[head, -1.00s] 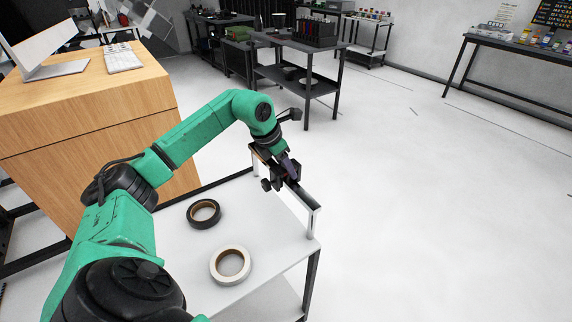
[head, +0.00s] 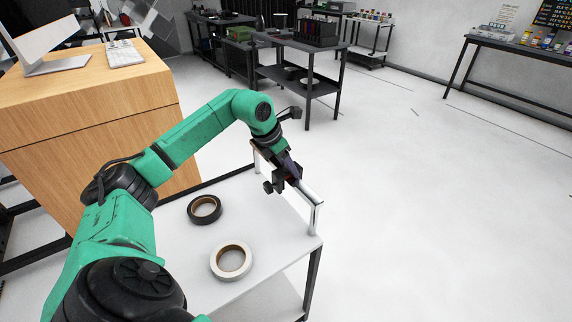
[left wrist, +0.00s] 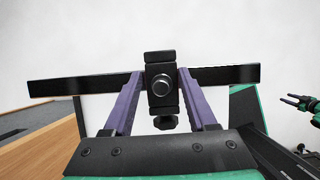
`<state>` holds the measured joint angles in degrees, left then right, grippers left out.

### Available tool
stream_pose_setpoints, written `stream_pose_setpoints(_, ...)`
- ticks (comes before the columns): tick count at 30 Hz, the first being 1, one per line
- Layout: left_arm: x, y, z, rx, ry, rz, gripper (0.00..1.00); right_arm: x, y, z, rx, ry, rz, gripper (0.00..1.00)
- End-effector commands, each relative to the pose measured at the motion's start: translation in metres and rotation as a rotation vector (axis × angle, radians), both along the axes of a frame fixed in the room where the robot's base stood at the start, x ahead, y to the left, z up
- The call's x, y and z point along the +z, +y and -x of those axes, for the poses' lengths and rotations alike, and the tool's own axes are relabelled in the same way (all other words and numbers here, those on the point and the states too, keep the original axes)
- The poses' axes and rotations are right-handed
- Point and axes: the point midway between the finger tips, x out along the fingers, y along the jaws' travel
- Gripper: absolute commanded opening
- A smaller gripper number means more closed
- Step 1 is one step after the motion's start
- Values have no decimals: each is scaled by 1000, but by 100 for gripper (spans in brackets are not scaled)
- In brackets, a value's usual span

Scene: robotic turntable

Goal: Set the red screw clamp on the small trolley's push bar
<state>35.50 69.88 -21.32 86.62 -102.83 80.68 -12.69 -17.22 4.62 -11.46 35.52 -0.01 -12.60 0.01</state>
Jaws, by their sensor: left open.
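The small trolley (head: 225,280) stands in front of me, its push bar (head: 311,195) along its far right edge. In the left wrist view the bar (left wrist: 60,86) is a dark strip across the picture. The clamp (left wrist: 161,75) looks black there, with a round silver part in front and a dark knob below. It sits at the bar, upright; whether it grips the bar cannot be told. My left gripper (head: 290,181) is at the bar. Its purple fingers (left wrist: 160,98) stand open, one on each side of the clamp. My right gripper (left wrist: 294,102) shows small in the left wrist view.
A black tape roll (head: 205,210) and a white tape roll (head: 231,262) lie on the trolley top. A wooden desk (head: 90,110) stands close on the left. A dark table (head: 310,88) is behind. The floor on the right is clear.

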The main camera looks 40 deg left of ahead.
Motion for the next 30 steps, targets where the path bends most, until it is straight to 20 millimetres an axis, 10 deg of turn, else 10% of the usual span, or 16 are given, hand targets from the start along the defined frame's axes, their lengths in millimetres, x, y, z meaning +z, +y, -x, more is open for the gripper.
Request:
stream_pose_setpoints(11, -6, -3, 12, -16, 41, -1, 85, -6, 1, 0, 0, -1, -1, 50)
stream_pose_setpoints(30, 134, 16, 63, -1, -5, -1, 85, -8, 1, -1, -1, -2, -1, 50)
